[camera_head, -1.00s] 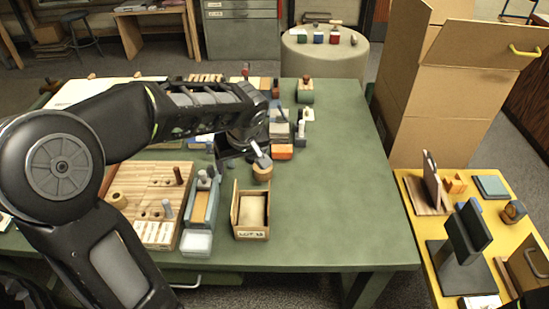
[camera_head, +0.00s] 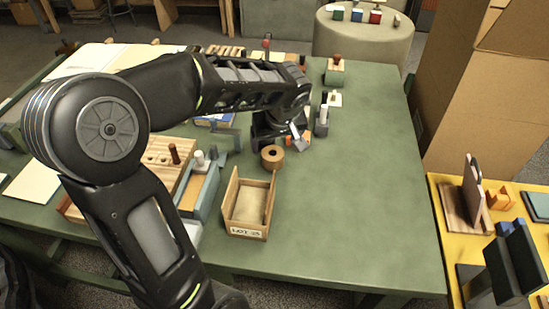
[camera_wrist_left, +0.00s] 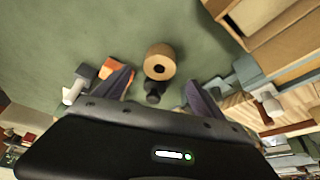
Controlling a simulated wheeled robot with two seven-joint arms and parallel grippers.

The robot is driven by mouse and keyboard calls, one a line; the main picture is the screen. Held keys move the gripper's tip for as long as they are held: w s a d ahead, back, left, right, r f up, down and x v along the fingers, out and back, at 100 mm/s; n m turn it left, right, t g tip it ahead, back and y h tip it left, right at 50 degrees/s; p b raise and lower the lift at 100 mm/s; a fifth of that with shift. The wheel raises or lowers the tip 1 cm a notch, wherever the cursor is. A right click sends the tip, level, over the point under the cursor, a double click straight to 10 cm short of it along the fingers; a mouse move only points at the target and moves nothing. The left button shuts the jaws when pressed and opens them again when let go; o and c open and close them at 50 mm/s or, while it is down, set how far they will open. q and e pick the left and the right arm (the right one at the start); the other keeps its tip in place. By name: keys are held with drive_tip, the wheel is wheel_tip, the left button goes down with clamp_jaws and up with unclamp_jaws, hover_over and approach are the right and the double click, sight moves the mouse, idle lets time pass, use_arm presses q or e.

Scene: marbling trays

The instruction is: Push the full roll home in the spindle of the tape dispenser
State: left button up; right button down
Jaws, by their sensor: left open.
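A brown tape roll (camera_head: 272,157) with a hole in its middle stands on the green table, behind the open wooden box. It also shows in the left wrist view (camera_wrist_left: 160,62), and a small dark cylinder (camera_wrist_left: 152,92) is close beside it. My left gripper (camera_head: 287,141) is just behind the roll. In the wrist view its fingers (camera_wrist_left: 160,82) are spread with nothing held; the roll lies beyond the gap between them. A long blue-grey holder (camera_head: 206,186) stands left of the box; I cannot tell whether it is the dispenser. No spindle is clear. My right gripper is not in view.
The wooden box (camera_head: 234,229) stands in front of the roll. Grey and orange pieces (camera_wrist_left: 118,72) lie near the left finger in the wrist view. The table's right part (camera_head: 370,200) is clear. A yellow table (camera_head: 445,215) stands farther right.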

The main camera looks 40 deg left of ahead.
sight(273, 154)
use_arm(q)
drive_tip(key=shift+x, duration=1.35)
drive_tip(key=shift+x, duration=2.65)
drive_tip(key=shift+d, duration=0.1)
drive_tip(key=c, duration=1.5)
